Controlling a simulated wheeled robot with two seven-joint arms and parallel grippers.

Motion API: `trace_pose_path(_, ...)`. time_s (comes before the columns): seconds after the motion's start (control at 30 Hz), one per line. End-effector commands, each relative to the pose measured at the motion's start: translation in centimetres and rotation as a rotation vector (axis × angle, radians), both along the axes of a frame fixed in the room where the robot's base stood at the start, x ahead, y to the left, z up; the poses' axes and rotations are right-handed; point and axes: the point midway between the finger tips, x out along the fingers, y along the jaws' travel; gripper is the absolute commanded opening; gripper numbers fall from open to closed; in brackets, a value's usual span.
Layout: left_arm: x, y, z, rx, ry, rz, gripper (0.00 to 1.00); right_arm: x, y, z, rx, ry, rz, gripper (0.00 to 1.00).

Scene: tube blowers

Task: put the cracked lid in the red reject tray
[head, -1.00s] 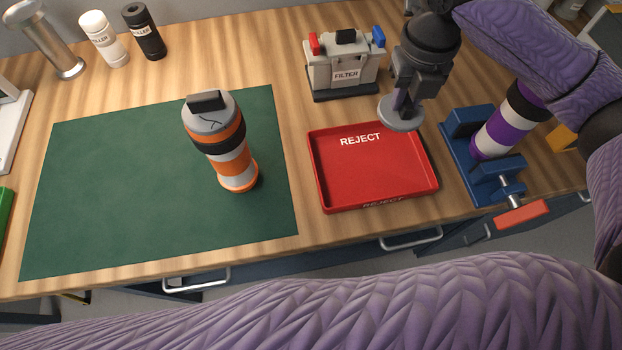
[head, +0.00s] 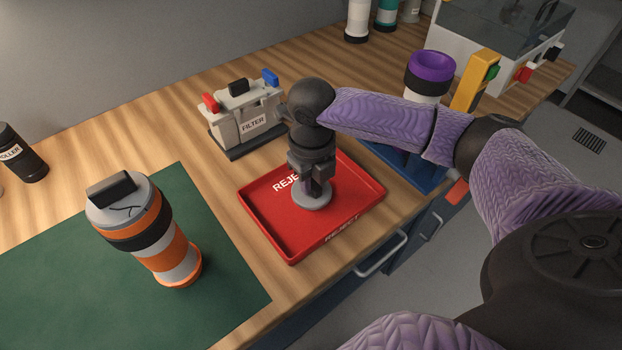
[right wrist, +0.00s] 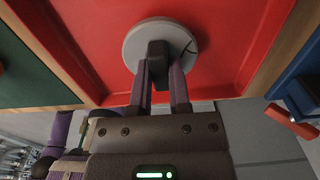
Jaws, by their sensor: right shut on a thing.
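My right gripper (head: 314,182) is shut on a grey round lid (head: 312,197) with a dark handle block. The lid is over the middle of the red reject tray (head: 262,232), low; I cannot tell if it touches the tray floor. In the right wrist view the lid (right wrist: 136,50) shows a dark crack line on its right side, and the fingers (right wrist: 160,80) grip its dark handle. An orange, white and black tube (head: 168,250) stands on the green mat, and its own grey lid (head: 112,205) also bears a crack line. My left gripper is out of view.
A grey filter box (head: 240,115) stands behind the tray. The green mat (head: 60,285) has bare room left of the tube.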

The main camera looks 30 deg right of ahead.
Motion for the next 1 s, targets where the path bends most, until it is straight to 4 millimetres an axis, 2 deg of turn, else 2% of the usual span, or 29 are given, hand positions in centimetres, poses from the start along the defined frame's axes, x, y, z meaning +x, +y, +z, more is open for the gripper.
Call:
trace_pose_path(0.1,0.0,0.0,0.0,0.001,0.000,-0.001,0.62,0.0,0.0,-0.3,0.000,0.001,-0.001,0.00)
trace_pose_path(0.13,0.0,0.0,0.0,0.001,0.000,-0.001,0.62,0.0,0.0,-0.2,0.000,0.001,-0.001,0.29)
trace_pose_path(0.27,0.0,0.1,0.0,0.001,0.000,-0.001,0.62,0.0,0.0,-0.2,0.000,0.001,0.000,0.56)
trace_pose_path(0.53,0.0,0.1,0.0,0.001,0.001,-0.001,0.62,0.0,0.0,-0.1,0.000,0.000,0.000,0.58)
trace_pose_path(0.6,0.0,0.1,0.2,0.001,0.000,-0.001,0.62,0.0,0.0,0.5,0.000,-0.002,0.000,0.58)
trace_pose_path(0.67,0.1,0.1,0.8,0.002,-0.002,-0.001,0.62,0.0,0.0,1.8,0.000,-0.002,0.000,0.58)
trace_pose_path(0.9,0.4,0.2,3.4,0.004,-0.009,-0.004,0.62,0.1,0.0,8.8,0.000,-0.005,-0.001,0.58)
trace_pose_path(1.0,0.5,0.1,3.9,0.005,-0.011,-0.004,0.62,0.1,0.1,10.8,0.001,-0.004,0.000,0.58)
